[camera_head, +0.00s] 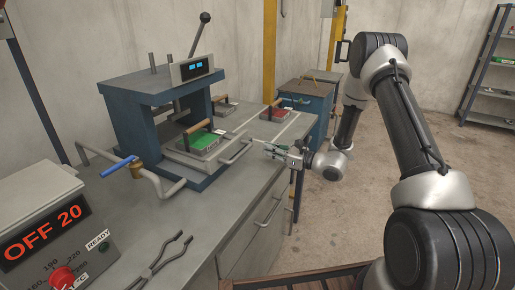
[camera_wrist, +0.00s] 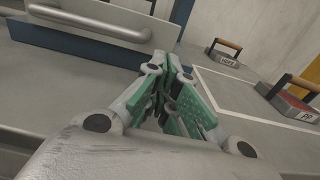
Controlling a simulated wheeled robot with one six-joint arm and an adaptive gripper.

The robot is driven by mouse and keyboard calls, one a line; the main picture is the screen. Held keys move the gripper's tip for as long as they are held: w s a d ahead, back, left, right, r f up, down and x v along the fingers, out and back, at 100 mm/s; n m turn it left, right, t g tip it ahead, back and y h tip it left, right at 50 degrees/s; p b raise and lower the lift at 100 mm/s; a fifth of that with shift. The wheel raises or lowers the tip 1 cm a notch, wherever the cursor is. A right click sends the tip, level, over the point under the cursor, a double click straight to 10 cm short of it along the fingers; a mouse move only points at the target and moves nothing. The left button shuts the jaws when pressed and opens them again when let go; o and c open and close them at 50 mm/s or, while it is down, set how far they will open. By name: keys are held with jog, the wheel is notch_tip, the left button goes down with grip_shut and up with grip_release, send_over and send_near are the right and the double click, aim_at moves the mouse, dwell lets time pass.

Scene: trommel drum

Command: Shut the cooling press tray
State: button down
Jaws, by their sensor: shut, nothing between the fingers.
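A bar handle (camera_head: 235,152) runs along the tray's front edge. My gripper (camera_head: 264,147) is shut and empty, just right of the bar handle and apart from it. In the wrist view the bar handle (camera_wrist: 95,22) is at the top left, beyond and left of my green-padded fingers (camera_wrist: 172,72).
Red-topped (camera_head: 276,114) and grey (camera_head: 223,108) blocks with handles lie behind on the bench. Tongs (camera_head: 160,262), a crank (camera_head: 135,168) and a control box reading "OFF 20" (camera_head: 45,230) are at the near left. Drawer handles (camera_head: 268,212) project from the bench front. Open floor lies right.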

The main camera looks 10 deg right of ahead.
jog(key=s+d+r, duration=0.1)
jog(key=s+d, duration=0.5)
jog(key=s, duration=0.1)
jog(key=s+a+g+h, duration=0.1)
jog(key=s+a, duration=0.2)
jog(key=s, duration=0.5)
jog(key=x, duration=1.2)
jog(key=shift+w+d+r, duration=0.15)
jog(key=shift+w+r, duration=0.05)
jog(key=shift+r, duration=0.2)
jog(key=shift+w+a+r, duration=0.1)
jog(key=shift+w+a, duration=0.25)
jog(key=shift+a, duration=0.1)
